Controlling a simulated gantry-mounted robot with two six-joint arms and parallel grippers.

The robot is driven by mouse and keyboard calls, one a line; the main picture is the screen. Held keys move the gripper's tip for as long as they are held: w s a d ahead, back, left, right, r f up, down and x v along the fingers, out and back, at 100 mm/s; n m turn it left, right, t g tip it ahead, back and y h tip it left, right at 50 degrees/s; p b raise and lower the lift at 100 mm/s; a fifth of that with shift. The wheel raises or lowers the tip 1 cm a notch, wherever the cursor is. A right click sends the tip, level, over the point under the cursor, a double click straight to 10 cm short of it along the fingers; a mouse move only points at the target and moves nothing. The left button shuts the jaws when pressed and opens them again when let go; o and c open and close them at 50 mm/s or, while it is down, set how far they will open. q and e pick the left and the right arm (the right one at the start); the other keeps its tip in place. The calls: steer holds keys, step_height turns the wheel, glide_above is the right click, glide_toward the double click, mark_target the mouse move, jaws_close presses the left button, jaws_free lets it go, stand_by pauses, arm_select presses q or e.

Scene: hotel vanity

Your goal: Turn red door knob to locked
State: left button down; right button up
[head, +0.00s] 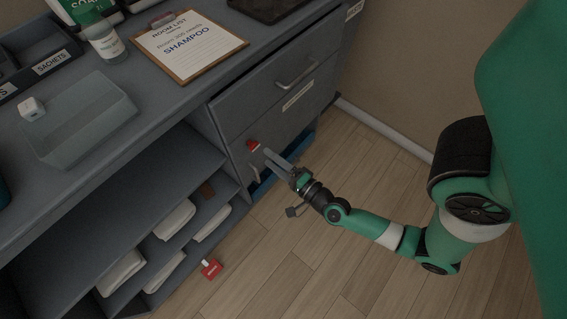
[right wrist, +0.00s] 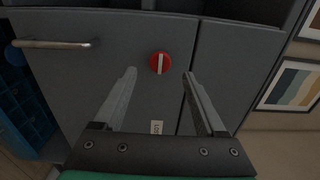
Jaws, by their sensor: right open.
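The red door knob (head: 253,145) sits on the grey cabinet front, below the drawer with the bar handle. In the right wrist view the knob (right wrist: 160,63) is a red disc with a pale bar that stands roughly upright in the picture. My right gripper (head: 270,157) is in front of the cabinet, close to the knob. In the right wrist view the gripper (right wrist: 159,75) is open, with one finger on each side of the knob and nothing between them but the view of the knob. I cannot tell how far the fingertips are from it. My left gripper is not in view.
A bar handle (head: 297,75) is on the drawer above. Open shelves with folded white towels (head: 175,219) are to the left. A red tag (head: 211,268) is near the floor. The wooden floor is mostly clear.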

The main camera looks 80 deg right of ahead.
steer(key=p+v, duration=0.2)
steer(key=v, duration=0.3)
steer(key=shift+s+a, duration=0.1)
steer(key=shift+s, duration=0.25)
steer(key=shift+r, duration=0.15)
